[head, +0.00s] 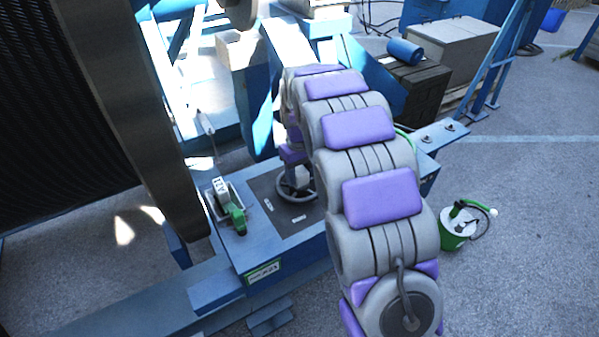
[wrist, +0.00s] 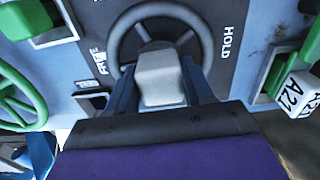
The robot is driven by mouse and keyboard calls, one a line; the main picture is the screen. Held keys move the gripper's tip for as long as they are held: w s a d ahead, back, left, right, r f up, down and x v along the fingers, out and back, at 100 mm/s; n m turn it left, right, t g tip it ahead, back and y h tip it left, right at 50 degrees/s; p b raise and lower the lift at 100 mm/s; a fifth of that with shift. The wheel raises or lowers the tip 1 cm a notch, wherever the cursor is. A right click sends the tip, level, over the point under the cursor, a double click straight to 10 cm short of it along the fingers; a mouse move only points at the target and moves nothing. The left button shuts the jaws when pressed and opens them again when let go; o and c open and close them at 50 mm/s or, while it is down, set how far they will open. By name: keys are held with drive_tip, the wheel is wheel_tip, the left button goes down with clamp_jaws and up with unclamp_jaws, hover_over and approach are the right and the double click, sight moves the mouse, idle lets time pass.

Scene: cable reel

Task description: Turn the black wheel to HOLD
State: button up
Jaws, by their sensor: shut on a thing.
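The black wheel (wrist: 125,30) lies on a dark panel, with FREE printed on its left and HOLD on its right in the wrist view. In the head view the black wheel (head: 283,187) shows on the blue base, partly behind my arm. My gripper (wrist: 162,72) is at the wheel, its dark fingers either side of a pale grey block over the wheel's middle, and it is shut on the wheel. The exact contact is hidden. In the head view my gripper (head: 292,158) comes down onto the wheel from above.
A green handle with a white tag (head: 220,186) sits left of the panel; the wrist view shows a tag (wrist: 294,90) reading A21. A green wheel (wrist: 18,95) is at the wrist view's left. A large dark reel (head: 150,110) stands left.

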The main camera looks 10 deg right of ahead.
clamp_jaws()
